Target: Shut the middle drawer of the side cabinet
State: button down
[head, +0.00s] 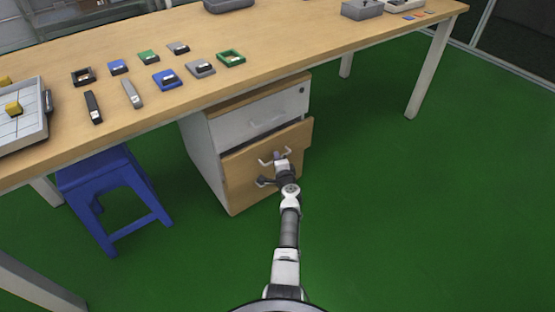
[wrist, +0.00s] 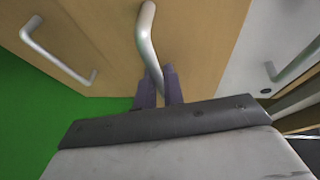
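The side cabinet (head: 203,150) stands under the table, with a white top drawer front (head: 255,117) and wooden fronts below. The middle drawer (head: 297,137) has a wooden front that stands out a little from the cabinet. Its light bar handle (head: 264,161) also shows in the wrist view (wrist: 147,32). My gripper (head: 279,158) is at this handle. In the wrist view my gripper's dark fingers (wrist: 159,88) lie on either side of the handle's near end, with little visible gap. My arm hides part of the lower front.
A blue stool (head: 105,185) stands left of the cabinet. The wooden table (head: 250,60) above carries a tray (head: 30,135) and several small objects. Green floor (head: 420,200) is clear to the right. The bottom drawer's handle (wrist: 60,58) shows at left in the wrist view.

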aim_at(271, 153)
jog(key=w+a+b, duration=0.2)
jog(key=w, duration=0.1)
jog(key=shift+w+a+f+b, duration=0.15)
jog(key=shift+b, duration=0.15)
jog(key=shift+w+r, duration=0.1)
jog(key=shift+r, duration=0.2)
jog(key=c, duration=1.8)
grip_release()
jog(key=shift+a, duration=0.1)
